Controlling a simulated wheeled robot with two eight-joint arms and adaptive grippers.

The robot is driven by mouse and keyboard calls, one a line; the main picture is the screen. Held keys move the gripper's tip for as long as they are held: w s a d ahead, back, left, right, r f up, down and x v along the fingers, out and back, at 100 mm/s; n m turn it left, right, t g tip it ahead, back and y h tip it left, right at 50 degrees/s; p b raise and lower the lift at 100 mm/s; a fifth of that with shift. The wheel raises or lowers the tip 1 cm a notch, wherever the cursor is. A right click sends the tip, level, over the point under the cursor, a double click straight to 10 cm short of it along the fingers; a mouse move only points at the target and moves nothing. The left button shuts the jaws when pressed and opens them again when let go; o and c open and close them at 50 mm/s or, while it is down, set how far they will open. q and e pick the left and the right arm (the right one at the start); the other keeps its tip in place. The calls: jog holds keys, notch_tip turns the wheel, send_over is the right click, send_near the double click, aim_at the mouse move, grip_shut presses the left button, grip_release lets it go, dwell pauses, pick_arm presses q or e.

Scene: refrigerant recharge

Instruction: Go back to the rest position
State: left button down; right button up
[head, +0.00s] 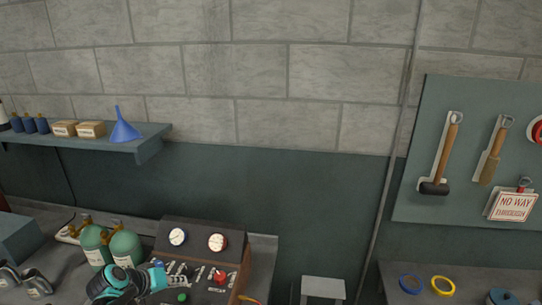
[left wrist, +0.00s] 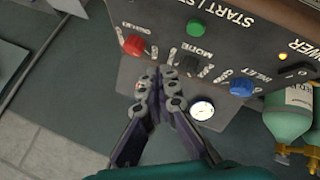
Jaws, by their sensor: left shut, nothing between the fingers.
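My left gripper (head: 166,276) is at the bottom of the head view, in front of the dark control panel (head: 199,232) with its two round gauges. In the left wrist view its fingers (left wrist: 162,82) are together and hold nothing. They are over the panel, between a red knob (left wrist: 135,45) and a blue knob (left wrist: 242,87). A green button (left wrist: 195,28) is above them in that picture. I cannot tell whether the fingertips touch the panel. My right gripper is in neither view.
Two green gas cylinders (head: 125,246) stand left of the panel. A wall shelf (head: 140,143) holds bottles, boxes and a blue funnel (head: 124,127). At right, a pegboard (head: 467,94) holds tools above a bench with tape rolls (head: 442,286). A grey stool (head: 323,289) stands between the benches.

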pick_arm(q)
jog(key=s+d+f+m+y+b, duration=0.1)
jog(key=s+d+f+m+b, duration=0.1)
jog(key=s+d, duration=0.5)
jog(key=s+d+f+m+g+y+b, duration=0.1)
jog(key=s+d+b, duration=0.4)
jog(key=s, duration=0.5)
jog(key=shift+s+d+f+m+y, duration=0.15)
jog(key=shift+d+f+m+y, duration=0.45)
jog(key=shift+d, duration=0.4)
dwell(0.4)
